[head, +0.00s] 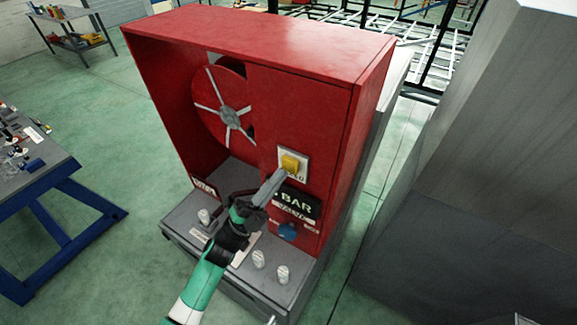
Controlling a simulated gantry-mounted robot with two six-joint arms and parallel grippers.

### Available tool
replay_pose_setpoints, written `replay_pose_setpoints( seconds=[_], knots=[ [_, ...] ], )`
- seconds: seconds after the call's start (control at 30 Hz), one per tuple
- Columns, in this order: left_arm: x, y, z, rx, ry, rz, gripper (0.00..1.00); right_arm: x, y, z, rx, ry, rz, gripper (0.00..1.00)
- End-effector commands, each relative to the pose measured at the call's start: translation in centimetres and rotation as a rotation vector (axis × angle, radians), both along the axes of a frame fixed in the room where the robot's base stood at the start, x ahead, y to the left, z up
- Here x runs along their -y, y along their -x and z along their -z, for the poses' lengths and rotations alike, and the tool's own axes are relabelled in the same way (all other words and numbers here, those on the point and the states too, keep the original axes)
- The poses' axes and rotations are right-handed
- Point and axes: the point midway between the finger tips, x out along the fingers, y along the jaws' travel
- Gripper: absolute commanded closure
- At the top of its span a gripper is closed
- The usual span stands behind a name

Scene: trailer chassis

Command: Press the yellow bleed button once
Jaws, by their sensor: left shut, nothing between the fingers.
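The yellow bleed button (290,163) sits on a pale square plate on the front of a red cabinet (260,45). My left gripper (281,173) is shut and empty. Its tip is at the lower left edge of the button plate, just below the button in the picture. I cannot tell whether the tip touches the button or plate. The gripper hides part of the label under the button. My right gripper is not in view.
A dark BAR display (297,205) and a blue knob (288,231) are below the button. A hose reel (229,115) is at left in the cabinet. White knobs (258,259) stand on the grey base. A grey block (470,180) stands right; a blue-legged bench (40,190) stands left.

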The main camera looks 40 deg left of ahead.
Motion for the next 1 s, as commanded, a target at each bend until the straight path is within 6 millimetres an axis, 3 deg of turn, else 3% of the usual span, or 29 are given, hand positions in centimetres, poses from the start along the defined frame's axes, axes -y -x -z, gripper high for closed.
replay_pose_setpoints(
  seconds=[1.0],
  knots=[
    [-0.2, -1.2, 0.1, 0.0, 0.0, 0.0, 1.0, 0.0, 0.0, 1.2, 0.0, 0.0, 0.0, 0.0]
  ],
)
